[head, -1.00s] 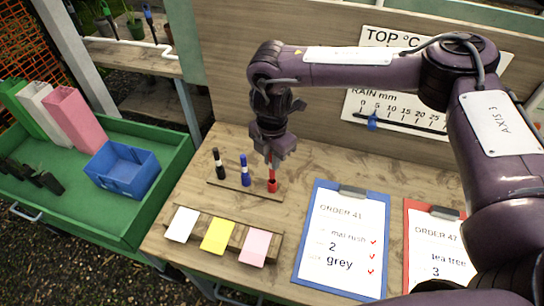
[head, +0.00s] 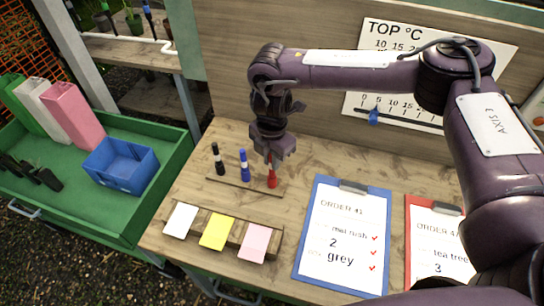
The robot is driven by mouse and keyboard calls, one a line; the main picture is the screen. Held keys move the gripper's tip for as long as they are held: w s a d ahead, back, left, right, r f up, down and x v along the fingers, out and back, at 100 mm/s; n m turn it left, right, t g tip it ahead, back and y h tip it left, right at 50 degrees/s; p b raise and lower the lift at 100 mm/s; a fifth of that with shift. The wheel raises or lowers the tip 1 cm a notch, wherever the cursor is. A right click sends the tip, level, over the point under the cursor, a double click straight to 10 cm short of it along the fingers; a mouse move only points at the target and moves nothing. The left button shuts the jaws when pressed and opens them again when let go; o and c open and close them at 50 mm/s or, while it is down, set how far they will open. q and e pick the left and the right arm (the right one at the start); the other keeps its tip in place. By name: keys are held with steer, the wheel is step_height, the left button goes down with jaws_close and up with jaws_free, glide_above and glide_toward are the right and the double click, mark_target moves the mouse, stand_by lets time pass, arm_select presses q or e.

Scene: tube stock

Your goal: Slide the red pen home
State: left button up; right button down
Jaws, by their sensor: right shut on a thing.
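The red pen (head: 271,168) stands upright at the right end of a thin wooden strip (head: 234,186). Its lower part is a wider red piece (head: 272,182), which the upper part meets with no clear gap. My right gripper (head: 271,158) comes down from above and is shut on the red pen's upper end, hiding its top. A black pen (head: 218,160) and a blue pen (head: 244,166) stand upright on the same strip, to the left. My left gripper is not in view.
A wooden holder with white (head: 181,220), yellow (head: 217,231) and pink (head: 254,243) cards lies in front of the strip. A blue clipboard (head: 299,257) and a red clipboard (head: 408,243) lie to the right. A green cart (head: 105,222) with a blue bin (head: 122,167) stands left.

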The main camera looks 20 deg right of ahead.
steer(key=shift+f+b, duration=0.5)
steer(key=shift+f, duration=0.6)
steer(key=c, duration=1.3)
jaws_free()
steer(key=shift+r, duration=0.1)
steer(key=shift+r, duration=0.25)
step_height(320, 180, up, 7)
steer(key=shift+r+b, duration=0.1)
steer(key=shift+b, duration=0.5)
